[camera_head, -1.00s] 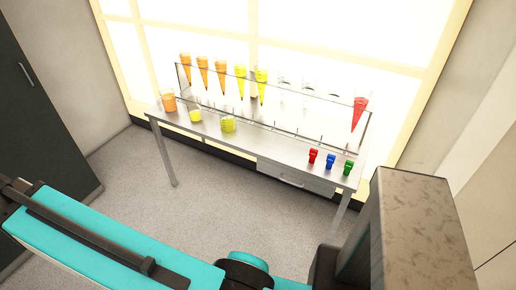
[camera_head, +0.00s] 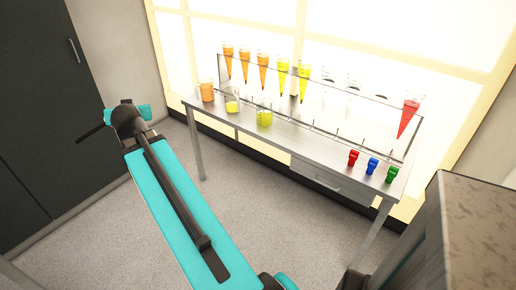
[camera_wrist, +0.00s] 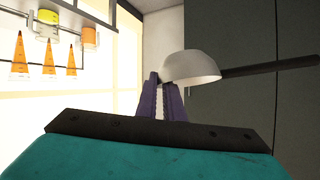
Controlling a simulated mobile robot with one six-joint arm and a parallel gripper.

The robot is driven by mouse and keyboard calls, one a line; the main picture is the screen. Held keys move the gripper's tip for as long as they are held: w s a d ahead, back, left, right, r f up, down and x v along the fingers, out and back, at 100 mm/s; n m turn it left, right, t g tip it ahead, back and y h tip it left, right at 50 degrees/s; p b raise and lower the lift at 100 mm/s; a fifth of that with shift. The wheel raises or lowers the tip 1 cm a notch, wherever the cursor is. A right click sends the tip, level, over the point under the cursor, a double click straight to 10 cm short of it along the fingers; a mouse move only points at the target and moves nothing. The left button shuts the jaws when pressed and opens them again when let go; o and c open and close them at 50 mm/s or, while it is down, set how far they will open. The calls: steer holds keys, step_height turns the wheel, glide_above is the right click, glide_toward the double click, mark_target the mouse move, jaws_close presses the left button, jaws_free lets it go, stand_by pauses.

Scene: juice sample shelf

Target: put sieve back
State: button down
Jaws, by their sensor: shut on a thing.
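The sieve (camera_wrist: 190,66) shows in the wrist view as a pale, rounded bowl with a long dark handle (camera_wrist: 270,66) reaching to the right. My gripper (camera_wrist: 162,92), with purple fingers, is shut on the sieve at the bowl's near left side. The bowl hides the fingertips, so the exact contact is not clear. In the head view my arm reaches to the left, away from the table. A thin dark stick shows beyond its far end, and I cannot tell whether it is the sieve's handle.
A metal table (camera_head: 325,162) stands by the bright window. Its clear rack (camera_head: 340,92) holds several orange and yellow cones and a red cone (camera_head: 408,118). Beakers (camera_head: 207,92) and red, blue and green clips (camera_head: 372,166) stand on it. A dark cabinet (camera_head: 45,110) is at left.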

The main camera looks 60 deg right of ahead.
steer(key=s+d+f+m+g+h+b, duration=0.2)
steer(key=s+d+f+m+g+b, duration=0.35)
steer(key=s+d, duration=0.85)
steer(key=s+d+f+m+g+h+b, duration=0.3)
steer(key=s+d+f+b, duration=0.45)
steer(key=s+d, duration=0.65)
steer(key=s+d+f+m+g+b, duration=0.1)
steer(key=s+f+m+g+b, duration=0.1)
steer(key=s, duration=1.1)
steer(key=s+d+f+m+g+y+b, duration=0.1)
steer(key=s+f+m+g+b, duration=0.2)
steer(key=s, duration=1)
steer(key=s+d+f+m+g+y+b, duration=0.1)
steer(key=s+f+m+b, duration=0.4)
steer(key=s, duration=0.8)
steer(key=shift+d+f+g, duration=0.25)
steer(key=shift+d+g, duration=0.35)
steer(key=shift+g, duration=0.35)
steer(key=shift+w, duration=0.1)
